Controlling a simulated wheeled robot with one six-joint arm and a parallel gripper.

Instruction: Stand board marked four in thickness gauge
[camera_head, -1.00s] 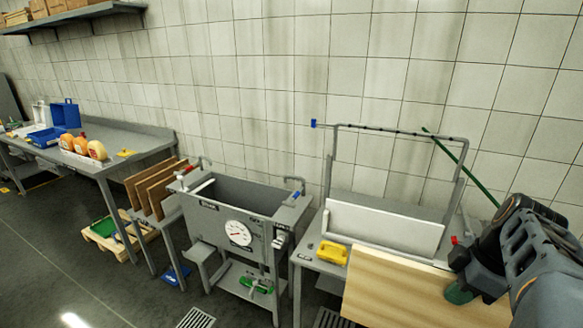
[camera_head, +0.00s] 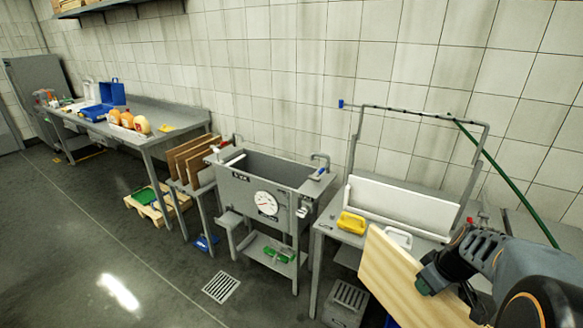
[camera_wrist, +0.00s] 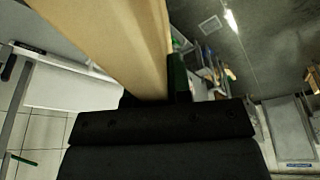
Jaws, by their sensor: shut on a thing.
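My gripper (camera_head: 428,280) is shut on a pale wooden board (camera_head: 395,285) at the lower right. The board is tilted, and I can read no number on it. In the wrist view the board (camera_wrist: 105,35) runs up from the jaws, with a dark green finger (camera_wrist: 179,78) against its right side. A white trough (camera_head: 398,205) under a grey pipe frame stands on the table behind the board. I cannot tell whether this is the thickness gauge. Several brown boards (camera_head: 188,155) stand upright in a rack left of the sink.
A grey sink unit (camera_head: 262,190) with a round dial stands left of the trough table. A yellow-handled item (camera_head: 352,222) and a white-handled item (camera_head: 398,237) lie before the trough. A green hose (camera_head: 505,175) hangs at the right. The floor (camera_head: 160,275) at front left is clear.

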